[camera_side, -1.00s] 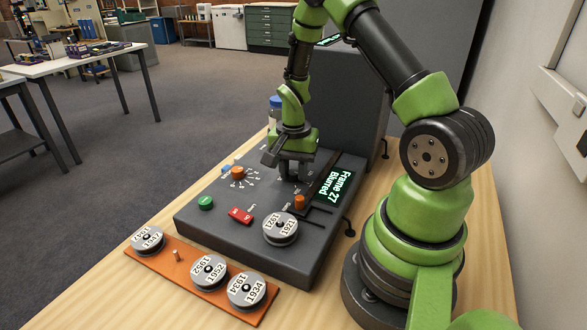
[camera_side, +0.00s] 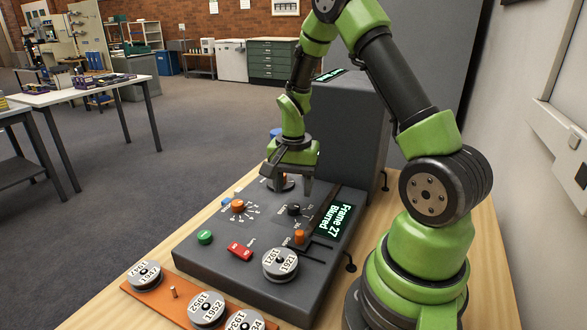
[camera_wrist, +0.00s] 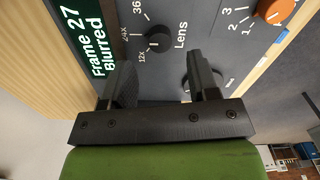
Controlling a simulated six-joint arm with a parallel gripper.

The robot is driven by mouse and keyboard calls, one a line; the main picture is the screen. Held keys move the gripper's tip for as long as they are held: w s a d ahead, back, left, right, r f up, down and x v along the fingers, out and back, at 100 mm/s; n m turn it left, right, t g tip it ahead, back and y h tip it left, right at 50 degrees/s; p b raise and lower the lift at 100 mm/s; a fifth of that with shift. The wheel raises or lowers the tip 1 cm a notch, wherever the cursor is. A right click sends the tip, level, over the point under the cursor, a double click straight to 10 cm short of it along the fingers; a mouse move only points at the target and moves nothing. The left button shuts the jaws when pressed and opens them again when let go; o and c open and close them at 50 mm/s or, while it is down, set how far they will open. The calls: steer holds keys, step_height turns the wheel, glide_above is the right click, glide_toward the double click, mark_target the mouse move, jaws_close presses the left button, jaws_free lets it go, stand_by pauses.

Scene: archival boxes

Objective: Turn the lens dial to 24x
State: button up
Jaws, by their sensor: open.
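The lens dial (camera_side: 294,209) is a small black knob on the grey console. In the wrist view, the dial (camera_wrist: 160,38) shows clearly beside the word "Lens", with marks 12x, 24x and 36. Its small light pointer mark looks turned toward 12x, though it is tiny. My gripper (camera_side: 290,188) is open and empty, just above and behind the dial in the side view. In the wrist view, the gripper's fingers (camera_wrist: 162,72) are spread, with the dial beyond their tips and apart from them. The screen (camera_side: 334,217) reads "Frame 27 Blurred".
Around the dial are an orange knob (camera_side: 238,206), a red switch (camera_side: 240,251), a green button (camera_side: 205,237), an orange slider knob (camera_side: 299,237) and a 1921 reel (camera_side: 281,263). A tall grey housing (camera_side: 345,135) stands behind. Several reels sit on an orange rack (camera_side: 173,308) in front.

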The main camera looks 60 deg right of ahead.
mark_target(294, 206)
step_height(294, 206, up, 5)
steer(key=shift+r, duration=0.1)
stand_by(0.3)
steer(key=s+a+r+n+t, duration=0.3)
steer(key=a+r+n+t, duration=0.15)
steer(key=a+r, duration=0.6)
steer(key=s+a+r+n+t+y, duration=0.2)
steer(key=s+a+r+n, duration=0.3)
steer(key=s+a+n, duration=0.1)
steer(key=shift+s+a+r+n+t, duration=0.2)
steer(key=shift+s+a+n+t, duration=0.3)
steer(key=shift+s, duration=0.6)
